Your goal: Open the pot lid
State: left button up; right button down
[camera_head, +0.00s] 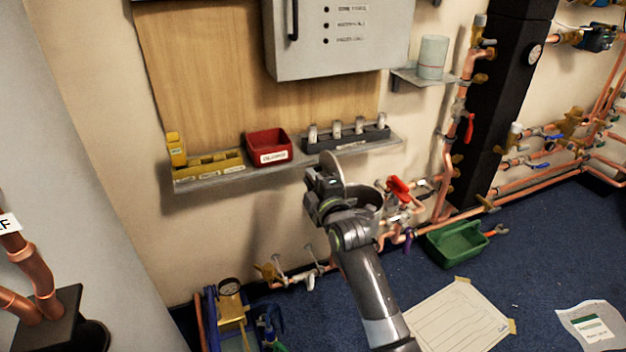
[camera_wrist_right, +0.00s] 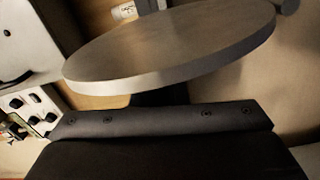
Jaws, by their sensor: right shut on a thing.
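The pot lid (camera_head: 334,172) is a grey metal disc that stands steeply tilted, almost on edge, at the left of the pot. The pot (camera_head: 367,196) is a grey round vessel, partly hidden behind my right arm; its rim shows to the right of the lid. My right gripper (camera_head: 323,186) is shut on the lid, at its left side. In the right wrist view the lid (camera_wrist_right: 170,48) shows as a broad disc just beyond the dark gripper body (camera_wrist_right: 160,150). The exact grip point is hidden. My left gripper is in no view.
A wall shelf (camera_head: 215,172) carries yellow bins, a red bin (camera_head: 268,147) and a dark rack (camera_head: 345,137) behind the lid. Copper pipes with a red-handled valve (camera_head: 399,188) stand close right of the pot. A green bin (camera_head: 457,243) and a paper sheet (camera_head: 460,315) lie on the floor.

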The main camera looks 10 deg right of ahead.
jog(key=c, duration=1.5)
grip_release()
jog(key=shift+f, duration=0.1)
jog(key=s, duration=0.5)
jog(key=s+d, duration=0.1)
jog(key=s, duration=0.5)
jog(key=s+d, duration=0.1)
jog(key=s, duration=0.5)
jog(key=shift+s+d+p, duration=0.1)
jog(key=shift+d+p, duration=0.1)
jog(key=shift+p, duration=0.15)
